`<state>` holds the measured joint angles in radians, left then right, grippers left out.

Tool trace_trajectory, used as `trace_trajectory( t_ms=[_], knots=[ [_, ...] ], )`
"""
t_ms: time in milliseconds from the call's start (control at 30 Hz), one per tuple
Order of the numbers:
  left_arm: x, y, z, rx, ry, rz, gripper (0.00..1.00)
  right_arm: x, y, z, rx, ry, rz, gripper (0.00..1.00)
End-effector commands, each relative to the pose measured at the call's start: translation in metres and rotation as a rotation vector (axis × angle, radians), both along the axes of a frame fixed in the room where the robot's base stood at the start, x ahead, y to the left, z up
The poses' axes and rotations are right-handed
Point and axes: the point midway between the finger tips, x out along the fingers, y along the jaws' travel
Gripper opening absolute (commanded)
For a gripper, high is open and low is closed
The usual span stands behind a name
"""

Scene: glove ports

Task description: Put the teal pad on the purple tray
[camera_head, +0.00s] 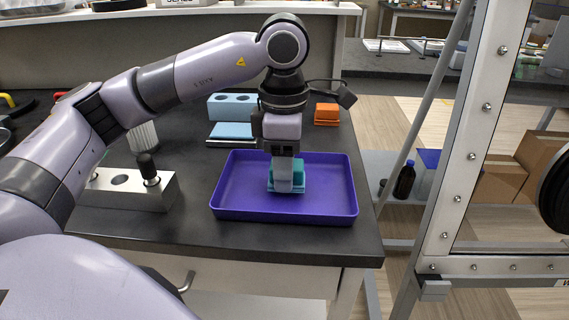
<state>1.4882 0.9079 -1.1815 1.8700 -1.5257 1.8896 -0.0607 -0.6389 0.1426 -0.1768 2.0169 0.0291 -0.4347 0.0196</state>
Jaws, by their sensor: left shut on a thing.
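The purple tray (241,194) lies on the dark bench top near its front right corner. My left gripper (285,187) points straight down over the middle of the tray. It is shut on the teal pad (298,173), which is partly hidden behind the fingers. The pad is within the tray's outline, at or just above its floor; I cannot tell whether it touches. My right gripper is not in view.
A light blue block with holes (232,106) and a pale blue pad (231,131) stand behind the tray. Orange blocks (326,114) sit at the back right. A metal block with holes (128,189) is left of the tray. A metal-framed panel (466,170) stands at the right.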

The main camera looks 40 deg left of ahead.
Motion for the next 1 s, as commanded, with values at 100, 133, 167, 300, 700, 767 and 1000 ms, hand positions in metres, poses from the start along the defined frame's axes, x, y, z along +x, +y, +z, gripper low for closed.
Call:
trace_trajectory(
  t_ms=[100, 133, 167, 300, 700, 767, 1000],
  knots=[
    [0.0000, -0.0001, -0.0034, 0.000, 0.000, -0.001, 0.07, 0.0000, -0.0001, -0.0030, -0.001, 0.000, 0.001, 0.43],
    [0.0000, -0.0002, -0.0040, 0.000, 0.000, -0.001, 0.07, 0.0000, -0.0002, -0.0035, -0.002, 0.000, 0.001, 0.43],
    [0.0000, -0.0002, -0.0046, 0.000, 0.000, -0.001, 0.07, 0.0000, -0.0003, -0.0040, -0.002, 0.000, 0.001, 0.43],
    [0.0000, -0.0002, -0.0074, 0.000, 0.000, -0.001, 0.07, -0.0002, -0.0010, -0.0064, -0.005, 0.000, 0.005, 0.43],
    [0.0000, -0.0002, -0.0088, 0.000, 0.000, 0.000, 0.49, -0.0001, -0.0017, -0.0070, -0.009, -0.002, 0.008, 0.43],
    [0.0000, -0.0002, -0.0088, 0.000, 0.000, 0.000, 0.68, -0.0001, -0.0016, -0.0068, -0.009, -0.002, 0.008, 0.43],
    [0.0000, -0.0001, -0.0088, 0.000, 0.000, 0.000, 0.75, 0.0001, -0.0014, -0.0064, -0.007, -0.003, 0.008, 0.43]
  ],
)
